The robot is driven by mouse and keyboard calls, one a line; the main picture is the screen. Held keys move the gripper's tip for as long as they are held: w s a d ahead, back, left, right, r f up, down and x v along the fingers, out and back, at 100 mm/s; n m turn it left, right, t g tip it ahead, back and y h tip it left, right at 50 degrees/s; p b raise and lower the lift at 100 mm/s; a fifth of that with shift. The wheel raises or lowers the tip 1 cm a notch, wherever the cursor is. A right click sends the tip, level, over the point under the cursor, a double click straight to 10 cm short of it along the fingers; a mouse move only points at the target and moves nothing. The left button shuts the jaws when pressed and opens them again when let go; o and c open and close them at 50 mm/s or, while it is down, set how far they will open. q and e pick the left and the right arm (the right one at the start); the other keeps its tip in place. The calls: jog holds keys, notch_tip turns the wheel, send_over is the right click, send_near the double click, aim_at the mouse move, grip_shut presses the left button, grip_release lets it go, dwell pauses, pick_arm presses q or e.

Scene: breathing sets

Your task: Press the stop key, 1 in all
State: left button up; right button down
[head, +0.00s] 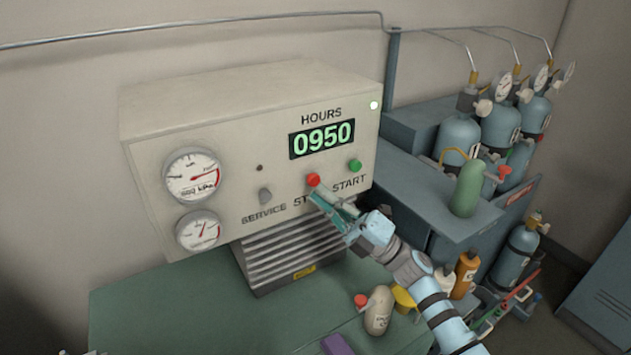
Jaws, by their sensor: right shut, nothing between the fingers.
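The red stop key (313,180) sits on the front panel of a beige machine (230,125), above a label partly hidden by my gripper. The green start key (355,165) is to its right, above the START label. My right gripper (318,196) is shut and empty, its fingertips just below the red key. I cannot tell whether the tips touch the panel or the key. The display (321,139) reads 0950 under HOURS.
Gas cylinders (457,140) stand at the right.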

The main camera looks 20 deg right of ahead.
jog(key=shift+w, duration=0.15)
dwell(0.7)
jog(key=shift+w+b, duration=0.25)
jog(key=shift+b, duration=0.05)
jog(key=shift+w+a+b, duration=0.1)
jog(key=shift+w+b, duration=0.3)
jog(key=shift+w, duration=0.15)
dwell(0.7)
dwell(0.3)
jog(key=shift+s+p, duration=0.35)
jog(key=shift+s, duration=0.5)
jog(key=s, duration=0.1)
jog(key=s+p, duration=0.1)
jog(key=s, duration=0.1)
jog(key=s+d, duration=0.1)
jog(key=s, duration=0.1)
jog(key=shift+p, duration=0.3)
